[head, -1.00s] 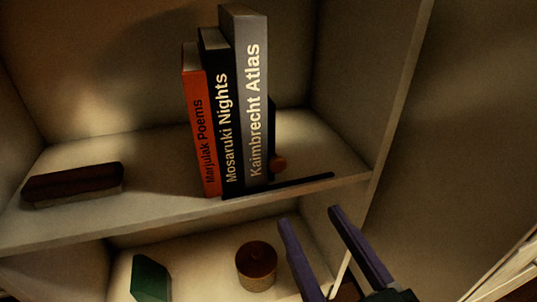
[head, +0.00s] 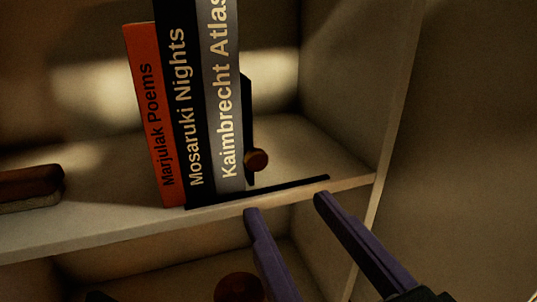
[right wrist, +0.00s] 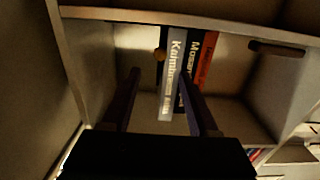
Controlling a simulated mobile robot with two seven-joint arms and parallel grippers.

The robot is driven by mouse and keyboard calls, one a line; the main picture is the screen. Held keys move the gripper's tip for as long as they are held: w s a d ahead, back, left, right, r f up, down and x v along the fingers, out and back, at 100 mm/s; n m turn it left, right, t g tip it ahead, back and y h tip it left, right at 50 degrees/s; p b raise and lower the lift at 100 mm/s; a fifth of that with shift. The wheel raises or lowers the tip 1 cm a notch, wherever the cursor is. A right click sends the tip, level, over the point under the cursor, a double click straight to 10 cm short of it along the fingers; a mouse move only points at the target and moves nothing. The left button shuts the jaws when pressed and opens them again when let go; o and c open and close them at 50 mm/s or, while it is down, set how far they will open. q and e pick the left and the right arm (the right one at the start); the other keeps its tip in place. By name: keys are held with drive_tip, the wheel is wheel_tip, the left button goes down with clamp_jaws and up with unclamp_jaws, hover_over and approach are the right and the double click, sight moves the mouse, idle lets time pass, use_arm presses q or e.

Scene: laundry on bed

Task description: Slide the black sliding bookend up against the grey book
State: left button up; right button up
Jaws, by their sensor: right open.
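The grey book (head: 224,120), titled Kaimbrecht Atlas, stands upright on the shelf at the right end of a row of books; it also shows in the right wrist view (right wrist: 173,75). The black sliding bookend (head: 247,125) stands just right of it, mostly hidden behind the book, with a round brown knob (head: 257,160) facing front. Whether bookend and book touch, I cannot tell. A dark rail (head: 290,185) runs along the shelf's front. My right gripper (head: 284,205) is open and empty, its purple fingers in front of and below the shelf edge. My left gripper is out of view.
The black book (head: 186,110) and the orange book (head: 150,120) stand left of the grey one. A dark brown object (head: 30,182) lies on the shelf at far left. A round brown-topped object (head: 240,287) is on the shelf below. The cabinet's right wall (head: 345,90) bounds clear shelf room.

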sight(258, 159)
drive_tip(key=b+x, duration=0.2)
drive_tip(key=x, duration=0.6)
drive_tip(key=shift+w, duration=0.2)
clamp_jaws()
idle(0.8)
idle(0.4)
